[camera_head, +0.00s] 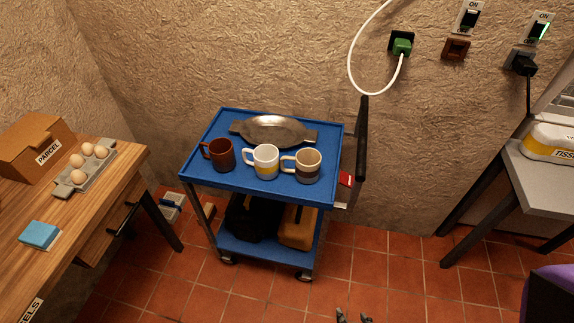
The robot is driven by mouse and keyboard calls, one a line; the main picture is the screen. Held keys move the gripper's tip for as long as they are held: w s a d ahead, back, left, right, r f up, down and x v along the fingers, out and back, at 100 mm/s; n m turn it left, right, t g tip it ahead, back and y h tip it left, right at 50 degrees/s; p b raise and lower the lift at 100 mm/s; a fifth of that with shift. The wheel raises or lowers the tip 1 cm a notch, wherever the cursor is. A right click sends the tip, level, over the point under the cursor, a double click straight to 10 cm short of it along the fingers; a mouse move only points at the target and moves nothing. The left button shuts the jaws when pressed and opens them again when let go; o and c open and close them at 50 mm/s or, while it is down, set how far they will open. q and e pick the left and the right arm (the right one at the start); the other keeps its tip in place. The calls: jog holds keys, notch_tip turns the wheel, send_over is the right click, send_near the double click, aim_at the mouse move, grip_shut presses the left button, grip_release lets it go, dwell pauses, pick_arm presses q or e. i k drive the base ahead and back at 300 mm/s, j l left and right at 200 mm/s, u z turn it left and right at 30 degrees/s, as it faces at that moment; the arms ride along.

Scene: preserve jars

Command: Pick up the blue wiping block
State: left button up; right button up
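The blue wiping block (39,234) lies flat on the wooden table (110,200) at the left, near its front edge. It has a light blue top and a pale underside. Two dark fingertips, which I take for my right gripper (353,317), just show at the bottom edge, right of the middle. They stand apart with nothing seen between them, far from the block. The rest of that gripper is cut off. My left gripper is not in view.
A parcel box (36,146) and an egg tray (70,184) stand behind the block. A blue cart (225,130) with three mugs and a metal dish stands in the middle. A grey table (545,176) is at the right. The tabletop around the block is clear.

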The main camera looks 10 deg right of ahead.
aim_at(43, 236)
jog(key=u, duration=1.75)
